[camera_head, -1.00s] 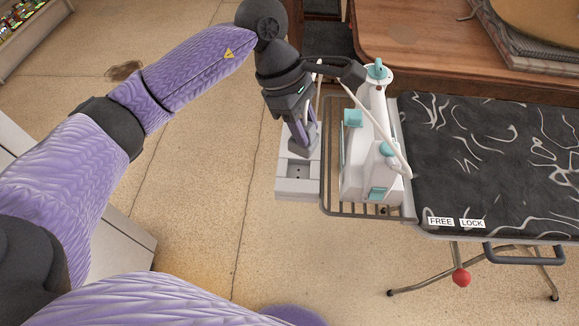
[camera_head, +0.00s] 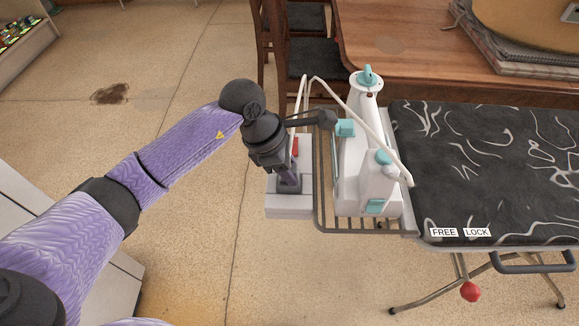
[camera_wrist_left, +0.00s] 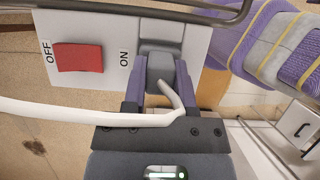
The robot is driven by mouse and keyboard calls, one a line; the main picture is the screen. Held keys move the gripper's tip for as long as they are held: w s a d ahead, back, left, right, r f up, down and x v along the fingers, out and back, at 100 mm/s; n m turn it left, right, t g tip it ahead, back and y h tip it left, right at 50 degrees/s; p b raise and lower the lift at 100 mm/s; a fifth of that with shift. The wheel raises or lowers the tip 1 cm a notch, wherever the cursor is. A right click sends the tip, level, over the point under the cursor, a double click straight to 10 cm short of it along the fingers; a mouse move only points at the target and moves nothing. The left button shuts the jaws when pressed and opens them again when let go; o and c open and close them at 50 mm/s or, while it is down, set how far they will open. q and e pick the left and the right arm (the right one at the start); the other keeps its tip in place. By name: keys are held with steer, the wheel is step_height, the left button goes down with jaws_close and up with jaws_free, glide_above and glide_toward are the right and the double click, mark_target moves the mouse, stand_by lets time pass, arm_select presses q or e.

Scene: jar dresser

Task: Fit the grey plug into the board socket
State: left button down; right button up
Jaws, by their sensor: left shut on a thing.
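My left gripper (camera_head: 289,182) is shut on the grey plug (camera_wrist_left: 160,72), which shows between its fingers in the left wrist view. The white power board (camera_head: 289,210) is fixed beside the ironing board's wire rack. The gripper and plug are over the board's socket (camera_wrist_left: 161,30), which is mostly hidden by them. The plug is at the socket's recess; I cannot tell how deep it sits. A white cord (camera_wrist_left: 70,114) runs from the plug across the wrist view. My right gripper is not in view.
A red switch (camera_wrist_left: 78,57) between OFF and ON labels is beside the socket. The white and teal iron (camera_head: 368,165) stands on the wire rack (camera_head: 327,222), close right of the gripper. The black patterned ironing board (camera_head: 490,170) extends right. Open floor is to the left.

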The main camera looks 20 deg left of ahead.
arm_select(q)
steer(key=c, duration=0.6)
jaws_free()
steer(key=shift+o, duration=1)
steer(key=p+v, duration=0.4)
steer(key=v, duration=0.8)
steer(key=shift+r, duration=0.1)
